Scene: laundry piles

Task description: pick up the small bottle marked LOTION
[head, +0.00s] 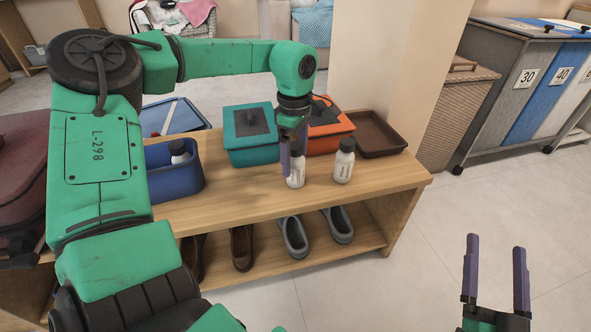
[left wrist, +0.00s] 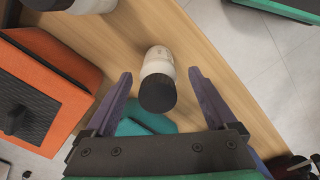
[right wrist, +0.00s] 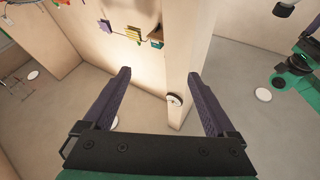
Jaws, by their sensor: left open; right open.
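Two small white bottles with dark caps stand upright on the wooden bench: a left bottle (head: 296,174) and a right bottle (head: 343,165). Their labels are too small to read, so I cannot tell which is marked LOTION. My left gripper (head: 292,160) is open and points down at the left bottle, partly covering it. In the left wrist view, one bottle (left wrist: 158,66) shows between the open fingers (left wrist: 159,74), not gripped; another bottle (left wrist: 75,4) is at the top edge. My right gripper (head: 496,244) is open and empty over the floor, away from the bench.
A blue bin (head: 175,184) holds another dark-capped bottle (head: 180,152). A teal lidded box (head: 252,150), an orange lidded box (head: 330,142) and a brown tray (head: 378,138) stand behind the bottles. Shoes (head: 293,238) sit on the lower shelf. The bench front is clear.

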